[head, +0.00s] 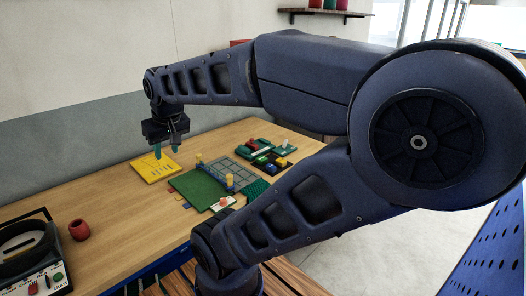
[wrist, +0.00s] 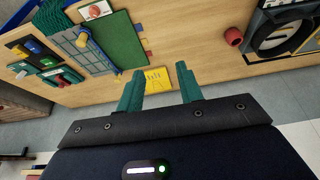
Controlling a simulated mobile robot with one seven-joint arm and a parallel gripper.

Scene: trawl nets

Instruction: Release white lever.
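My gripper (head: 167,148) hangs pointing down above the yellow plate (head: 155,168) at the back of the wooden table. Its two teal fingers are apart, and in the wrist view my gripper (wrist: 160,85) shows nothing held between them. The yellow plate (wrist: 157,77) appears beyond the gap, with small dark marks on it. A white block with a red top (head: 222,203) sits at the front edge of the green board, well away from my gripper; this block (wrist: 97,11) also shows in the wrist view.
A green board with a grey grid (head: 205,188) and yellow posts lies right of the yellow plate. Small green trays (head: 270,162) with coloured pieces sit farther right. A red cup (head: 79,230) and a black machine with a button panel (head: 40,280) stand at left. Bare table lies between.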

